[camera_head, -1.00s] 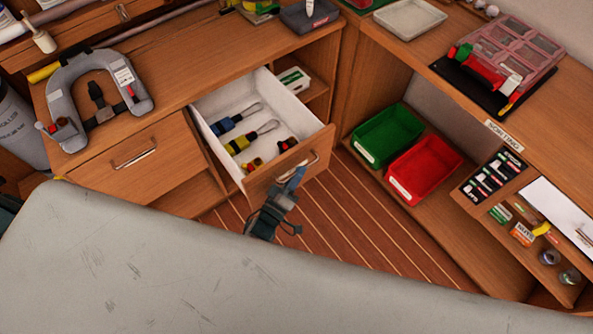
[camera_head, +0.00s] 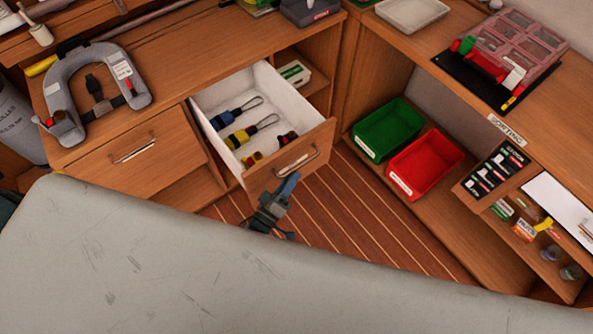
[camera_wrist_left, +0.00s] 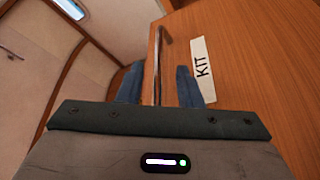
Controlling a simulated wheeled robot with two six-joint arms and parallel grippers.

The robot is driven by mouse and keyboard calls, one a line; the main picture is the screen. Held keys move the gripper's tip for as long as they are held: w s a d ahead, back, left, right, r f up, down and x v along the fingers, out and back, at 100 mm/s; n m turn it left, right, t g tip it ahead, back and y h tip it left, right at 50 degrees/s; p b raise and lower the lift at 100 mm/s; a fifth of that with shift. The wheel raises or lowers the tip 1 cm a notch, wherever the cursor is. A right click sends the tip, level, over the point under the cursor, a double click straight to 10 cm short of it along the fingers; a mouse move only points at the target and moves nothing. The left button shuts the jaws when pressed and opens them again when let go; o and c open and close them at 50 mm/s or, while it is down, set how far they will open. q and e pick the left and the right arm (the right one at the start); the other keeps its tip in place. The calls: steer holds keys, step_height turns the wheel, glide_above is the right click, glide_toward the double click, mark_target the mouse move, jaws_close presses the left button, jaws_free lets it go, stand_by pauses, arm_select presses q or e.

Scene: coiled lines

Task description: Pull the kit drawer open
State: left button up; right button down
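The kit drawer (camera_head: 262,181) stands pulled out from the cabinet in the head view, its white interior showing. Blue, yellow and red-capped items lie inside. Its metal bar handle (camera_head: 297,160) is on the front face; in the left wrist view the handle (camera_wrist_left: 157,62) is seen near a white KIT label (camera_wrist_left: 202,68). My left gripper (camera_head: 288,184) is just below and in front of the handle. In the left wrist view its two blue fingers (camera_wrist_left: 159,87) are apart, with visible gaps on either side of the handle line. My right gripper is not in view.
A closed drawer (camera_head: 135,160) is left of the open one. A grey horseshoe-shaped item (camera_head: 68,110) lies on the counter. A green bin (camera_head: 388,130) and a red bin (camera_head: 426,163) sit on the right shelf. Striped floor (camera_head: 350,220) is free between the cabinets.

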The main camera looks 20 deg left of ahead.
arm_select(q)
steer(key=b+v, duration=0.1)
steer(key=v, duration=0.6)
stand_by(0.3)
steer(key=s+a+f+m+g+y, duration=0.1)
steer(key=s+a+f+g+y, duration=0.15)
steer(key=f, duration=0.65)
steer(key=s+a+f+m+g+y, duration=0.1)
steer(key=s+a+f+m+g, duration=0.2)
steer(key=f, duration=0.6)
steer(key=s+a+f+g+y, duration=0.2)
steer(key=s+a+f+g, duration=0.15)
steer(key=f, duration=0.55)
steer(key=s+a+f+m+g+y, duration=0.1)
steer(key=s+a+f+m+g, duration=0.1)
steer(key=s+f, duration=0.4)
steer(key=s+a+f+m+g, duration=0.2)
steer(key=s+a+f+g, duration=0.3)
steer(key=s, duration=1)
steer(key=shift+s+f+m+g+y, duration=0.35)
steer(key=shift+f+g, duration=0.35)
steer(key=shift+g, duration=0.4)
